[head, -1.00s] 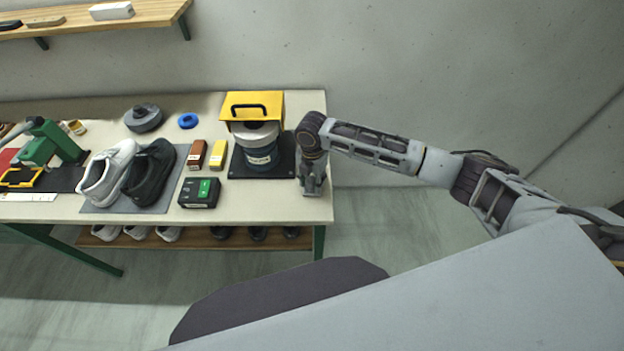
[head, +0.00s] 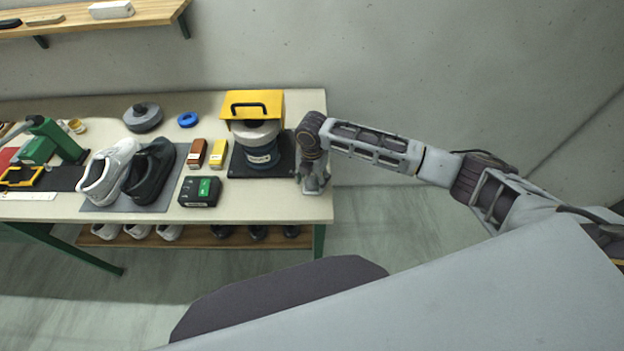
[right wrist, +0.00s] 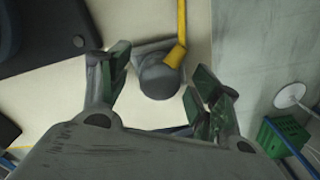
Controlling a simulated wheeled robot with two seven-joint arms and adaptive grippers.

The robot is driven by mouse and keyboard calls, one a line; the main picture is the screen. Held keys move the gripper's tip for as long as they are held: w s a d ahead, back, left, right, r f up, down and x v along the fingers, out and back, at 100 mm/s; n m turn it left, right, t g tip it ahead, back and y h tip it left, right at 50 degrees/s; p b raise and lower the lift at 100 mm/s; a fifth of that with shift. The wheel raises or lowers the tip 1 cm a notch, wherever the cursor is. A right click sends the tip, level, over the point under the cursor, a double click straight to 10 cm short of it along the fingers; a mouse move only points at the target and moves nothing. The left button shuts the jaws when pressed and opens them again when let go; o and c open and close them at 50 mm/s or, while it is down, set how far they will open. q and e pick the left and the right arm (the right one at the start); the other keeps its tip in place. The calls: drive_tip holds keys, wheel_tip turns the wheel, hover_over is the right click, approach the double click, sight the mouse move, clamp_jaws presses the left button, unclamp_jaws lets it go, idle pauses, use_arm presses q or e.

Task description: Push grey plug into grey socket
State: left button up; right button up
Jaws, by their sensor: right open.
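My right gripper (head: 314,190) points down at the right front end of the workbench (head: 262,208). In the right wrist view its two fingers (right wrist: 163,85) are open and spread apart. Between and beyond them is a grey rounded piece (right wrist: 158,82) on a lighter grey base (right wrist: 146,50), with a yellow strip (right wrist: 180,35) running up from it. It looks like the grey plug and socket, but I cannot tell how far one sits in the other. My gripper hides it in the head view. My left gripper is not in view.
A dark mat (head: 238,168) bears a blue-grey drum under a yellow hooded cover (head: 252,104), just left of my gripper. A black box with a green display (head: 200,192) and shoes (head: 150,172) stand further left. A green crate (right wrist: 284,136) is beyond the bench edge.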

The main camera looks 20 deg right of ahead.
drive_tip(key=shift+r, duration=0.15)
wheel_tip(320, 180, up, 12)
idle(0.8)
drive_tip(key=shift+a+f, duration=0.1)
drive_tip(key=shift+f, duration=0.15)
idle(0.4)
